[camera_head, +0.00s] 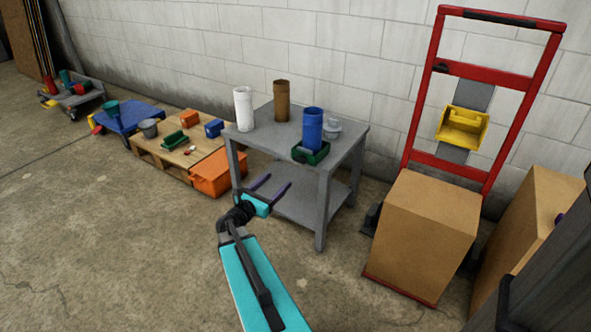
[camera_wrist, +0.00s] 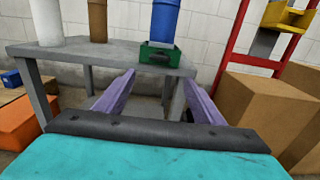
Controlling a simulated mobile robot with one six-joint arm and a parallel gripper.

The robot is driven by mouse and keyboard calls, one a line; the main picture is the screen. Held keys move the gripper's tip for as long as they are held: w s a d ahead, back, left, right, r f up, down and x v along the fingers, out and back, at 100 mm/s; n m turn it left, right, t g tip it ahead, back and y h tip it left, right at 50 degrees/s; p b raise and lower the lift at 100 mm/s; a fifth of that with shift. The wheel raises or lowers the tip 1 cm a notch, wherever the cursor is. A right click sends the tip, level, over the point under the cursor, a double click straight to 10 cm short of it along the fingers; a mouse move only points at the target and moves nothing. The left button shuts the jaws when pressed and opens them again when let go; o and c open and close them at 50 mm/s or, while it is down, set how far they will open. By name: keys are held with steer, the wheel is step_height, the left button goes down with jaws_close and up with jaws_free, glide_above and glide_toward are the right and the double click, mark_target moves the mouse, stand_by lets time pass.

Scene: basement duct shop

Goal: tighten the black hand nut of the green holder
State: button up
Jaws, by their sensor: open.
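The green holder (camera_head: 311,153) sits at the front right part of the grey table's top, with a blue cylinder (camera_head: 313,128) standing upright in or on it. The holder also shows in the wrist view (camera_wrist: 158,54), at the table's near edge. I cannot make out the black hand nut in either view; it is too small or hidden. My gripper (camera_head: 272,184) is open and empty, its two purple fingers apart. It is in front of the table, lower than the holder and short of it. In the wrist view my gripper's fingers (camera_wrist: 160,88) point toward the table.
Right are a red hand truck (camera_head: 420,110) and a cardboard box (camera_head: 424,235). The floor in front is clear.

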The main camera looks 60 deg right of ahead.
mark_target(298, 162)
steer(key=shift+d+r, duration=0.1)
stand_by(0.3)
steer(key=d+b, duration=0.1)
steer(key=d, duration=1.2)
steer(key=shift+d, duration=0.4)
steer(key=shift+a+b, duration=0.1)
steer(key=shift+b, duration=0.2)
steer(key=c, duration=1)
